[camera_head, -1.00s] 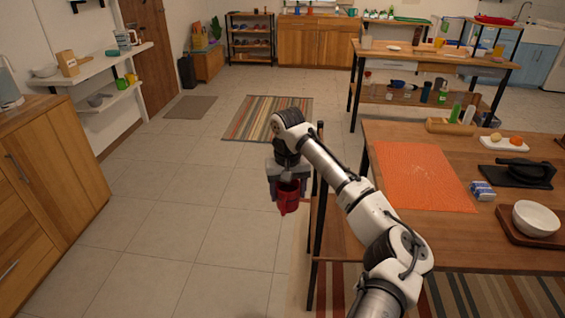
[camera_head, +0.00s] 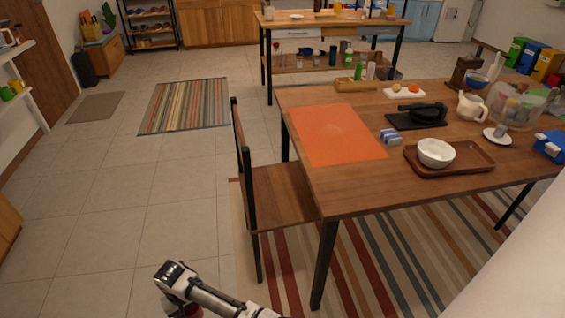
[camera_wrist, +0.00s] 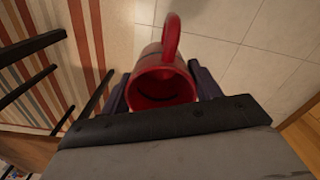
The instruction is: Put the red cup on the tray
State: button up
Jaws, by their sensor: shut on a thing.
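The red cup (camera_wrist: 170,82) is held between the two dark fingers of my gripper (camera_wrist: 162,90) in the wrist view. Its mouth faces the camera and its handle points up in the picture. The cup is over the floor, well away from the tray.
A wooden chair (camera_head: 280,195) stands at the table's left side, between my arm and the table (camera_head: 345,198). An orange mat (camera_head: 335,135), a black pan (camera_head: 420,114), a small blue-white box (camera_head: 391,137) and a white teapot (camera_head: 472,106) are on the table.

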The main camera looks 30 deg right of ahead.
aim_at(471, 161)
jog(key=k+l, duration=0.2)
jog(key=l, duration=0.15)
jog(key=k+l, duration=0.15)
jog(key=l, duration=0.15)
jog(key=k+l+z, duration=0.1)
jog(key=z, duration=0.95)
